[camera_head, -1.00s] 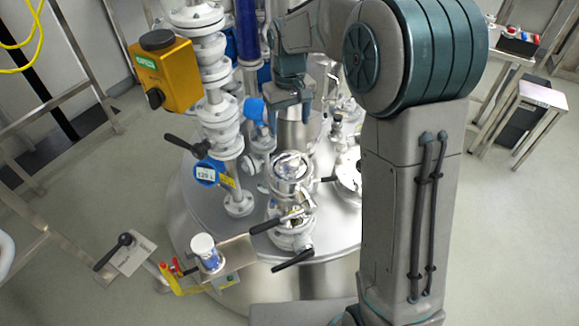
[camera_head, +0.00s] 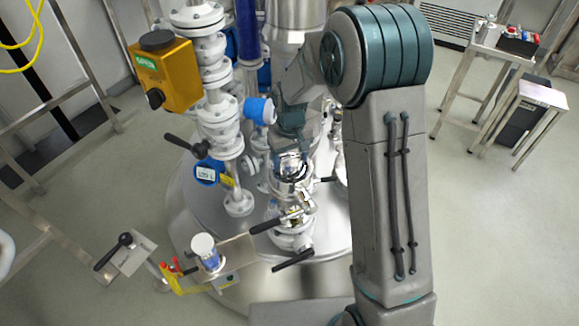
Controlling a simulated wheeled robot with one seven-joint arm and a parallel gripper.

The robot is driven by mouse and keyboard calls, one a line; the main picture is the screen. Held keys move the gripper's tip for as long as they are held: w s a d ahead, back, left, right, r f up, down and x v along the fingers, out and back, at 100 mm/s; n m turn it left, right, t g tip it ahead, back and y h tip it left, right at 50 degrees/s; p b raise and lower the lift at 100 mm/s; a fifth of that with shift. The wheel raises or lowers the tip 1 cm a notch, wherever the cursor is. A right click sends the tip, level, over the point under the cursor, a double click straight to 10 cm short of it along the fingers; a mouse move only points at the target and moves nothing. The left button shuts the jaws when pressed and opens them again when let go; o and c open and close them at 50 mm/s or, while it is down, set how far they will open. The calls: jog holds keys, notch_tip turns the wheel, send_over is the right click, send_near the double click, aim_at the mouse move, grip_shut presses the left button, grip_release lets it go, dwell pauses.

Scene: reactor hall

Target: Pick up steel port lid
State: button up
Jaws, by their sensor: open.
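The steel port lid (camera_head: 288,168) is a shiny round piece on top of a short flanged port near the middle of the vessel top. My gripper (camera_head: 291,155) points down right above the lid, with its jaws open. The fingers overlap the lid's far side in this view. I cannot tell whether they touch it. The gripper and wrist hide part of the lid and what lies behind it.
White flanged piping with a yellow box (camera_head: 163,72) rises left of the port. A black-handled valve (camera_head: 292,238) sits in front of the port. A small bracket holds a white-capped jar (camera_head: 206,250) at front left. Side tables (camera_head: 480,50) stand at far right.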

jog(key=c, duration=0.7)
jog(key=shift+c, duration=0.6)
jog(key=shift+r, duration=0.1)
